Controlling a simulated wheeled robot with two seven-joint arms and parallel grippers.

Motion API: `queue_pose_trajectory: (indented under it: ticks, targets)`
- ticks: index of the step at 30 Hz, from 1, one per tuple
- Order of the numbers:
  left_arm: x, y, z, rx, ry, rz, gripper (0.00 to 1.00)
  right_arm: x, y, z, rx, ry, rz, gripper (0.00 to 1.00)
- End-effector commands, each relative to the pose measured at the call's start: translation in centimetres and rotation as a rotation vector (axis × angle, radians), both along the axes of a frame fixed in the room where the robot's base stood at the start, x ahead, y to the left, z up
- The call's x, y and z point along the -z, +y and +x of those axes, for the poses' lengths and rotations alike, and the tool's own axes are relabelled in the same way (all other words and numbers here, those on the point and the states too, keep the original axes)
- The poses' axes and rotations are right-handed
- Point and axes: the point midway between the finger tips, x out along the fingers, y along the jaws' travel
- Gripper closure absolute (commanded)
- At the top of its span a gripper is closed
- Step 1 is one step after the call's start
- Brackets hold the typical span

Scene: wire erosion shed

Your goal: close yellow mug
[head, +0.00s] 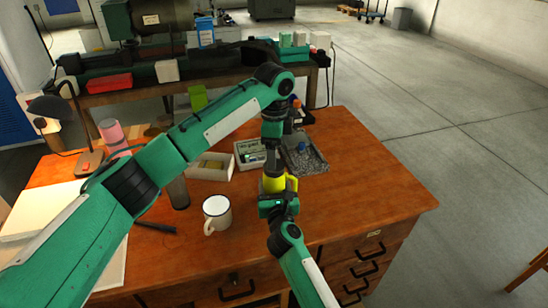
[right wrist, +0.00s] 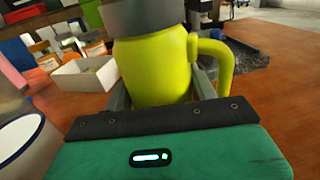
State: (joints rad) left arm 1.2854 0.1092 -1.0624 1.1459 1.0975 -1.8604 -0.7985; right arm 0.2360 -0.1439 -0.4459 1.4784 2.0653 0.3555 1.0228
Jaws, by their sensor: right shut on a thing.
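The yellow mug (head: 278,184) stands upright near the middle of the wooden desk. In the right wrist view the yellow mug (right wrist: 152,70) shows its handle on the right and a grey band or lid (right wrist: 145,14) at its top, cut off by the picture edge. My right gripper (head: 273,198) is shut on the mug's body from the near side; its fingers flank the mug in the wrist view. My left gripper (head: 271,158) points down just above the mug's top. Its fingers are small and dark, and whether they hold the lid is unclear.
A white mug (head: 216,213) stands left of the yellow one. A lamp (head: 55,120) and pink cylinder (head: 113,136) stand left. The desk's right side is clear.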

Motion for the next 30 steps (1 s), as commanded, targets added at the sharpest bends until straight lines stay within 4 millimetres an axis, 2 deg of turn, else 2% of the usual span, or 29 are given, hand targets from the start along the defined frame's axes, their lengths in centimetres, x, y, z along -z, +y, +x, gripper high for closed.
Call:
queue_pose_trajectory:
  ticks: [6,7,9,14,30]
  targets:
    - [-0.1,0.0,0.0,0.0,0.001,0.0,0.24,0.0,0.0,0.0,0.0,0.0,0.0,1.0]
    - [-0.1,0.0,0.0,0.0,0.001,0.0,0.28,0.0,0.0,0.0,0.0,0.0,0.0,1.0]
    - [-0.1,0.0,0.0,-0.007,0.0,0.0,0.28,0.0,0.0,0.0,0.0,0.0,0.0,1.0]
    - [-0.4,0.0,0.0,-0.095,-0.001,0.0,0.28,0.0,0.0,0.0,0.0,0.0,0.0,1.0]
    - [-2.7,0.0,0.0,-0.886,-0.003,-0.001,0.28,0.0,0.0,0.0,0.0,0.0,0.0,1.0]
